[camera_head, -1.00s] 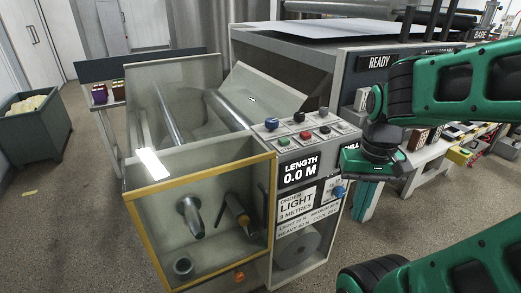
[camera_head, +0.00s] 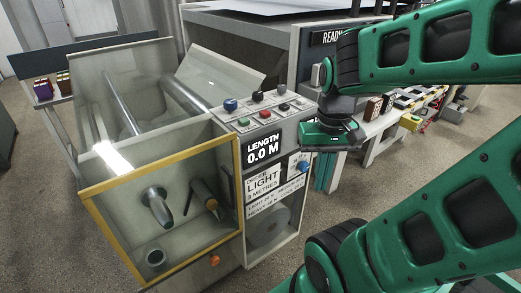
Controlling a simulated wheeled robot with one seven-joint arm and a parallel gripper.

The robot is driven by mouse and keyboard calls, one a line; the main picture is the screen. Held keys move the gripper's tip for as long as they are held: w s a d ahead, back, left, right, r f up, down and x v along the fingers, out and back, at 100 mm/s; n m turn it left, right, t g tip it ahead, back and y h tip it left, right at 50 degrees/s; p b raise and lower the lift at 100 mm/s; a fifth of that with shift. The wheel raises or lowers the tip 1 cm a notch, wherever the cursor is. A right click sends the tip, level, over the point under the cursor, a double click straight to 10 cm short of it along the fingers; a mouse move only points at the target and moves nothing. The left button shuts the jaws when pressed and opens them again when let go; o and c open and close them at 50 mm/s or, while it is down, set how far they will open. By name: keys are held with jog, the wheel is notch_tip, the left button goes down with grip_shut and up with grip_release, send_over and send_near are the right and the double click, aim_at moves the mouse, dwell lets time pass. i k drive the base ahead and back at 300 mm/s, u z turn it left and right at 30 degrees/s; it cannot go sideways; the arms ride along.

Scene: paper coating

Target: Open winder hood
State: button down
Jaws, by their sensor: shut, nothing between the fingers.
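The winder hood (camera_head: 165,160) is a clear cover with a yellow frame on the front of the winder, and it looks closed. A dark upright bar, perhaps its handle (camera_head: 226,185), shows near the frame's right edge. Through the clear front I see a grey roller end (camera_head: 156,205), a second spindle and a short ring. My gripper (camera_head: 323,186) hangs below its green wrist, to the right of the control panel and apart from the hood. Its fingers point down and are shut on nothing; the fingertips are small and partly hidden in this view.
The control panel (camera_head: 263,112) with coloured buttons and a LENGTH 0.0 M display adjoins the hood's right. A large machine marked READY (camera_head: 330,37) stands behind. A bench (camera_head: 370,140) with small goods is at the right.

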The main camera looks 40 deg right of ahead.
aim_at(96, 206)
jog(key=k, duration=1.15)
jog(key=z, duration=0.35)
jog(key=i, duration=0.7)
jog(key=z, duration=0.1)
